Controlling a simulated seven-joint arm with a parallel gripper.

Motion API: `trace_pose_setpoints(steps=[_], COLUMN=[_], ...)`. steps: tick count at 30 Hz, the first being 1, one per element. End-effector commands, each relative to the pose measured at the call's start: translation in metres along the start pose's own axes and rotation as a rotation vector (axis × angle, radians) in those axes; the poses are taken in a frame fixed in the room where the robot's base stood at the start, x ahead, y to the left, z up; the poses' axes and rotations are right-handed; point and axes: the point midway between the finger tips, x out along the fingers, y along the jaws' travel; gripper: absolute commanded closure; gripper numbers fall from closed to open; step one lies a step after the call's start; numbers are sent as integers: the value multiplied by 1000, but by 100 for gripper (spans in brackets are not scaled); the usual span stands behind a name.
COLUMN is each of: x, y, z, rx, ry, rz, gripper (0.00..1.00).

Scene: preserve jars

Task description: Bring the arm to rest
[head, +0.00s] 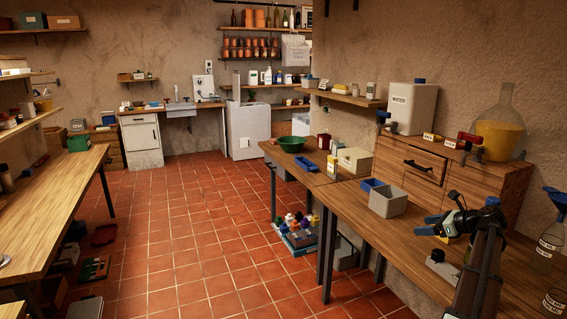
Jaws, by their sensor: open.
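My arm rises at the right of the head view, dark and bent over the right-hand wooden workbench (345,208). My gripper (428,225) points left, with its blue fingertips apart. Nothing shows between the fingers. It appears above the bench, to the right of a grey open box (389,202); the exact height and gap cannot be told. Part of the bench behind my arm is hidden.
A small grey block with a dark knob (441,268) is below my gripper. A wooden drawer cabinet (408,167) stands behind, bearing a white canister (412,107) and a glass demijohn (499,130). The tiled floor left is mostly clear.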

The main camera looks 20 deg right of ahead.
Motion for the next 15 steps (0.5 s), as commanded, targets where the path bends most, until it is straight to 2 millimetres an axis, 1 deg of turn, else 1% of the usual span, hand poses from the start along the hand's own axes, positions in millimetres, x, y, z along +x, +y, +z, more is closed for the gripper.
trace_pose_setpoints(steps=[1,2,3,5,6,9,11,12,14,15], x=[30,45,64,92,109,147,167,180,199,211], y=[19,27,39,58,70,101,120,133,154,168], z=[-12,-18,-28,-41,-49,-70,-82,-90,-103,-112], rx=[-32,-54,-83,-129,-159,-230,-274,-303,-348,-379], ry=[24,38,56,83,99,137,158,171,191,205], rz=[34,51,75,112,136,194,228,253,291,318], gripper=[27,27,27,27,27,27,27,27,27,27])
